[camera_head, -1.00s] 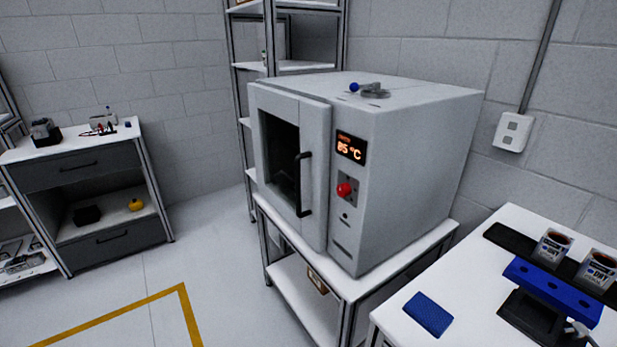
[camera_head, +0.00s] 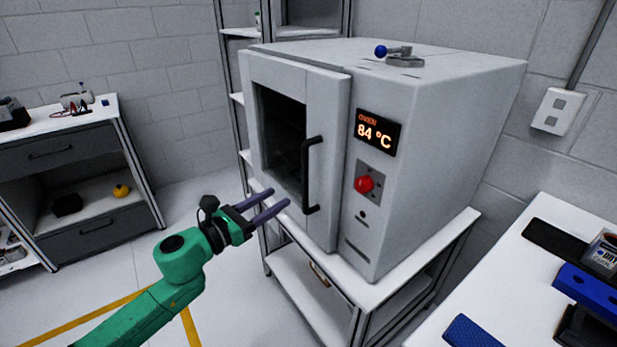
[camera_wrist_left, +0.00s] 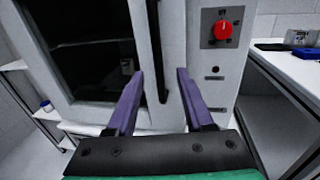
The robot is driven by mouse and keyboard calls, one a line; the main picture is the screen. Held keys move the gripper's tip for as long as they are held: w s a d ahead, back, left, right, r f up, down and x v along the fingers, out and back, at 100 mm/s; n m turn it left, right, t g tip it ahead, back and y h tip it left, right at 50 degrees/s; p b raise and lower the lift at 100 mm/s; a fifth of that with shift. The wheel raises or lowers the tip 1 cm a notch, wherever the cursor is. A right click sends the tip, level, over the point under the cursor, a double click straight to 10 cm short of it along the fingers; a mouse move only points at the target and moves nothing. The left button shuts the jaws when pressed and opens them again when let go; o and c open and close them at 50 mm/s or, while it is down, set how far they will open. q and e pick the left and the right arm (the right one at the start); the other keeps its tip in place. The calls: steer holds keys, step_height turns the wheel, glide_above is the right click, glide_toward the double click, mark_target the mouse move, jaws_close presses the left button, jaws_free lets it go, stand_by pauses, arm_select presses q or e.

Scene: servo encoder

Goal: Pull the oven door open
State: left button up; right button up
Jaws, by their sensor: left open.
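The grey oven (camera_head: 430,130) stands on a white-topped stand, its display reading 84 °C. Its door (camera_head: 328,100), with a dark window, looks shut. The black vertical door handle (camera_head: 306,175) is on the right part of the door. My left gripper (camera_head: 280,198) is open and empty, in front of the door, left of the handle's lower end and apart from it. In the left wrist view the purple fingers (camera_wrist_left: 157,92) point at the door, and the dark handle (camera_wrist_left: 161,60) shows between and beyond them. My right gripper is not in view.
A red knob (camera_head: 364,184) sits on the oven's front right of the door. A white table (camera_head: 500,270) with a blue pad (camera_head: 470,332) stands at right. A drawer cabinet (camera_head: 75,160) stands at left. The floor before the oven is open.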

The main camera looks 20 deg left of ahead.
mark_target(303, 182)
arm_select(q)
steer(key=p+x, duration=0.1)
steer(key=x, duration=0.4)
steer(key=p+x, duration=0.2)
steer(key=x, duration=0.3)
steer(key=shift+w+a, duration=0.15)
steer(key=shift+w, duration=0.2)
steer(key=shift+w+d+f, duration=0.2)
steer(key=shift+w, duration=0.2)
steer(key=shift+c, duration=0.4)
steer(key=shift+s, duration=0.1)
jaws_close()
